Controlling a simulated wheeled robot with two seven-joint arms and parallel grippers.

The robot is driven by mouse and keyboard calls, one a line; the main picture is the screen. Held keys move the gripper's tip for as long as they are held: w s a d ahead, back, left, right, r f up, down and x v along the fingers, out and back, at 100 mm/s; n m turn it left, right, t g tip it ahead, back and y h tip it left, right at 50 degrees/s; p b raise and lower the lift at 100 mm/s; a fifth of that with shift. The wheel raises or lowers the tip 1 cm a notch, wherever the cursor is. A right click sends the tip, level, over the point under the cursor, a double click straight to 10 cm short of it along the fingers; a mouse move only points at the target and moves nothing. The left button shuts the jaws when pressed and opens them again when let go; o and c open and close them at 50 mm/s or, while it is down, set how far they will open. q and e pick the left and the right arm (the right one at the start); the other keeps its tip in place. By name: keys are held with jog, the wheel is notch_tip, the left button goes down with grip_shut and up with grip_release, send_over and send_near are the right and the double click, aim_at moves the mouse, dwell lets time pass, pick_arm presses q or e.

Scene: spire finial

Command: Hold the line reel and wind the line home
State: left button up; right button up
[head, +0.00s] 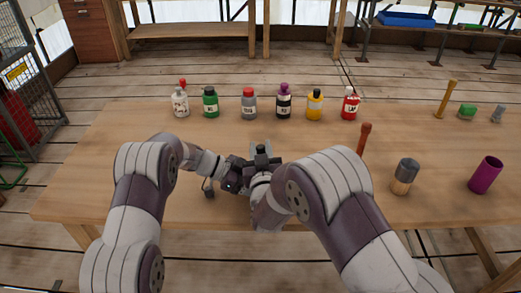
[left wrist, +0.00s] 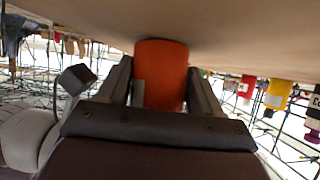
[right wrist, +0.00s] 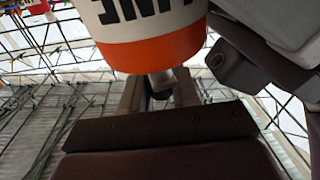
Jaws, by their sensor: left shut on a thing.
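The line reel shows as an orange part (left wrist: 160,75) between the fingers of my left gripper (left wrist: 160,95), which is shut on it. In the right wrist view the reel is a white drum with dark lettering and an orange band (right wrist: 155,48). A short grey and dark piece (right wrist: 160,82) stands out below the band. My right gripper (right wrist: 160,98) has its fingers apart on either side of this piece; I cannot tell whether they touch it. In the head view my right gripper (head: 262,160) is close beside the left, and the arms hide the reel.
Several bottles (head: 249,103) stand in a row across the table (head: 120,120). To the right are an upright brown stick (head: 364,138), a grey and wood cylinder (head: 404,176) and a purple cylinder (head: 485,174). The table's left side is clear.

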jog(key=shift+o, duration=1.3)
jog(key=s+d, duration=0.1)
jog(key=s, duration=1.1)
jog(key=shift+f, duration=0.2)
pick_arm(q)
jog(key=o, duration=0.9)
